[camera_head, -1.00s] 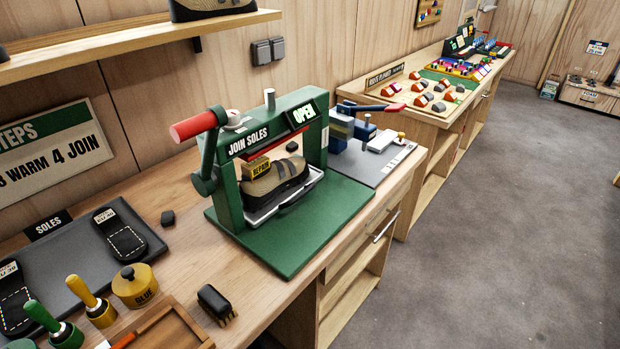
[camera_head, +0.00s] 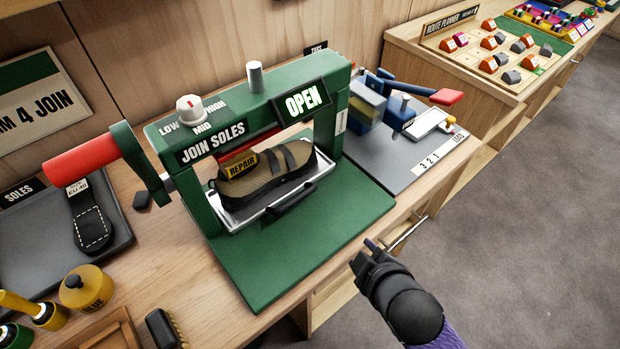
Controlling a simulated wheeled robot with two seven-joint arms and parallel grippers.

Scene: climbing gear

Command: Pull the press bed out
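The green press (camera_head: 236,112) stands on the bench, with its sign reading OPEN and its dial near MID. The press bed (camera_head: 243,222) is a silver tray inside the frame, with a dark handle (camera_head: 290,200) on its front edge. A tan and black shoe (camera_head: 275,174) with a yellow REPAIR tag sits on the bed. My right gripper (camera_head: 365,251) is in front of the press, to the right of the handle and apart from it. Its fingertips look parted, with nothing between them. My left gripper is not in view.
The green base plate (camera_head: 300,258) in front of the bed is clear. A red-handled lever (camera_head: 82,160) sticks out at the press's left. A glue pot (camera_head: 86,288) and brush (camera_head: 165,328) lie at lower left. A blue clamp device (camera_head: 372,105) stands at right.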

